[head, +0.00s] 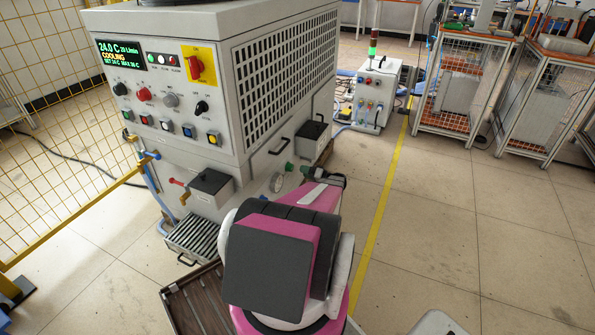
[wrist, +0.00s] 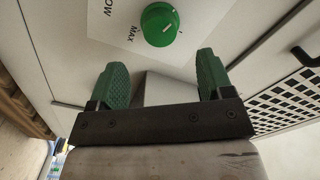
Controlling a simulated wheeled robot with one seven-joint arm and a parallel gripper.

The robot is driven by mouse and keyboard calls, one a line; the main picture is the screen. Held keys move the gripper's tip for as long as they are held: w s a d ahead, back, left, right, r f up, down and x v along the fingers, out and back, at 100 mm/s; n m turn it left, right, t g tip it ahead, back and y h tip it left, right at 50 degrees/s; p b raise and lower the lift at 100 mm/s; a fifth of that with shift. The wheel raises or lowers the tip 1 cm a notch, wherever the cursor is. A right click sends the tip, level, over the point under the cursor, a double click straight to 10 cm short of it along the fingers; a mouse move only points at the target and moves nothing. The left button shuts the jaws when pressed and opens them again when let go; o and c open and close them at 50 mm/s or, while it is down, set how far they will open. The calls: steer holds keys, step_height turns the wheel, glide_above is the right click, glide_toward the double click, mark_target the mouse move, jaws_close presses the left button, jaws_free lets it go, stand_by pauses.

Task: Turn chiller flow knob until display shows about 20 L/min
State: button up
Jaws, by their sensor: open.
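The green flow knob (wrist: 159,24) sits on a pale label plate in the wrist view, with "MAX" and the end of a word "OW" printed beside it. A small pale mark shows on its face. My gripper (wrist: 167,78) is open, its two green fingertips apart and below the knob in the picture, not around it. The chiller (head: 205,90) stands left of centre in the head view. Its display (head: 120,54) reads 24.0 C, COOLING, and a small flow figure that looks like 20 L/min. In the head view my arm hides much of the gripper.
The chiller's front has a red switch (head: 197,66) and several knobs and buttons. A yellow mesh fence (head: 45,130) stands left. The floor (head: 470,230) to the right is mostly clear.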

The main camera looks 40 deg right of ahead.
steer(key=v, duration=0.3)
steer(key=shift+s, duration=0.2)
steer(key=shift+s+d, duration=0.1)
stand_by(0.4)
